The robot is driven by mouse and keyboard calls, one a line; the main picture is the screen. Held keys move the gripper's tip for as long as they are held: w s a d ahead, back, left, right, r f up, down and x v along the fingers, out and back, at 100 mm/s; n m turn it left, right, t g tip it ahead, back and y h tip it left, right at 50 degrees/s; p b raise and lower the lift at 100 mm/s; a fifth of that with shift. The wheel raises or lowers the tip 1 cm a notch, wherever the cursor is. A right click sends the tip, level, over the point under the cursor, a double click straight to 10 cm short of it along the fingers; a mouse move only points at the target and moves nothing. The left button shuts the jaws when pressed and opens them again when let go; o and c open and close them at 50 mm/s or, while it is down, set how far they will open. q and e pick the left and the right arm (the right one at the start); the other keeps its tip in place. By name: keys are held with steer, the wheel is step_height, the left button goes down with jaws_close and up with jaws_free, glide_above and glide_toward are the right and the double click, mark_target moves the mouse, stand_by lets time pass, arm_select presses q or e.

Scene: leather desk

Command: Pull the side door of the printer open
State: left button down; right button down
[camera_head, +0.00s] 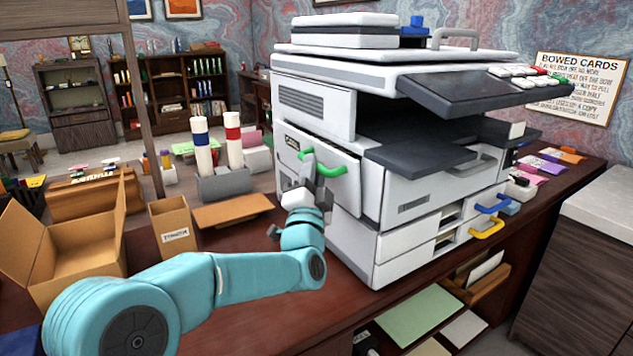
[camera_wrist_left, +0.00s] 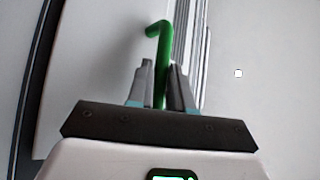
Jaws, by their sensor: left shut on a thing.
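The white and grey printer (camera_head: 385,200) stands on the dark wooden desk. Its side door (camera_head: 333,185) is on the left face and carries a green handle (camera_head: 326,169). My left gripper (camera_head: 305,180) reaches up to the door and is shut on the green handle. In the left wrist view the handle (camera_wrist_left: 158,40) rises from between the two fingers (camera_wrist_left: 161,88), with its bent end above them. My right gripper is not in view.
An open cardboard box (camera_head: 75,245) and a small labelled carton (camera_head: 173,228) stand left of the printer, behind my left arm. A brown flat piece (camera_head: 233,211) lies nearby. Blue (camera_head: 490,205) and yellow (camera_head: 487,229) handles stick out from the printer's drawers.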

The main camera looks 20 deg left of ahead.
arm_select(q)
steer(key=shift+s+a+f+n+y+b, duration=0.4)
steer(key=shift+f+n+y+b, duration=0.25)
steer(key=shift+n+y+b, duration=1.1)
steer(key=shift+s+a+f+n+y+b, duration=0.25)
steer(key=shift+s+f+n+y+b, duration=0.35)
steer(key=shift+n+b, duration=1.3)
steer(key=shift+s+a+f+n+y+b, duration=0.35)
steer(key=shift+f+n+y+b, duration=0.35)
steer(key=shift+n+y+b, duration=1.2)
steer(key=shift+m+h+b, duration=0.35)
steer(key=shift+m+b, duration=0.2)
steer(key=shift+m, duration=0.2)
steer(key=c, duration=1.4)
jaws_free()
steer(key=shift+w, duration=0.1)
